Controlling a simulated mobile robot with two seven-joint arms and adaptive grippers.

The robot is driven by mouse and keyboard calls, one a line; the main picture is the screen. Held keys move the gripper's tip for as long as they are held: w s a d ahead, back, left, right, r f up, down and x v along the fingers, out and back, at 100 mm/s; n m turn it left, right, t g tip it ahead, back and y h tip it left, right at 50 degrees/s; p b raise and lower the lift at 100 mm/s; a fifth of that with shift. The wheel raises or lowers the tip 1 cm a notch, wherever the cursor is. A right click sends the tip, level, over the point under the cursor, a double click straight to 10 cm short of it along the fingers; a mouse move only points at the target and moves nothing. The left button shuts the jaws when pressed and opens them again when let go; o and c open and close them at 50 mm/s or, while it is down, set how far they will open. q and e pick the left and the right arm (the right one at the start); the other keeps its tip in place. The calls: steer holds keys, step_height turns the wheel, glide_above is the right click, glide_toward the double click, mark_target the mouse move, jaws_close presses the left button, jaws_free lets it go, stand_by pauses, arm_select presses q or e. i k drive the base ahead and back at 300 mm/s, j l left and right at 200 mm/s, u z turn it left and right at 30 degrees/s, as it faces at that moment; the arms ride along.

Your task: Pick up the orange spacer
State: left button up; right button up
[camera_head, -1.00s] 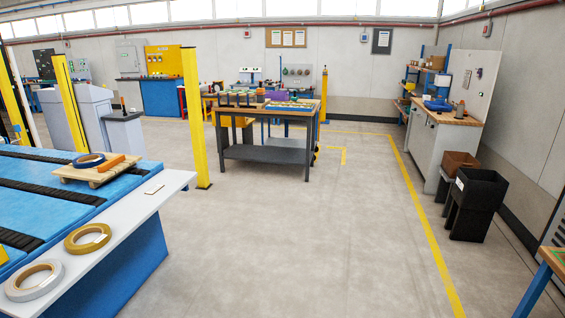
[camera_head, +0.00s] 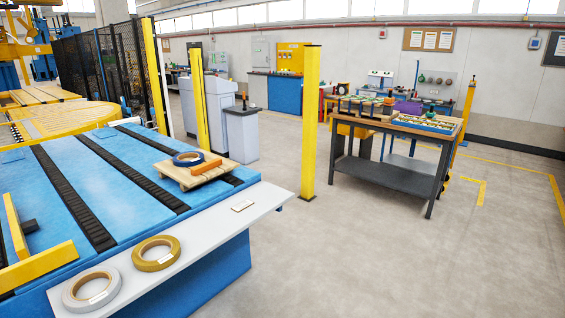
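In the head view an orange spacer (camera_head: 206,167), a short bar, lies on a small wooden pallet (camera_head: 172,173). A blue ring-shaped coil (camera_head: 188,158) lies beside it on the same pallet. The pallet rests near the far right corner of a blue conveyor table (camera_head: 60,161) with black strips. Neither of my grippers is in view.
A white shelf (camera_head: 215,226) along the table's edge holds a gold ring (camera_head: 140,262), a silver ring (camera_head: 75,293) and a small tag (camera_head: 242,206). A yellow post (camera_head: 309,130) stands beyond it. A workbench (camera_head: 385,170) is farther right. Floor at right is clear.

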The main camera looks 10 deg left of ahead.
mark_target(204, 167)
steer(key=i+u, duration=0.5)
steer(key=i+l+u, duration=0.25)
steer(key=u, duration=0.2)
steer(key=i+l, duration=0.8)
steer(key=i, duration=0.2)
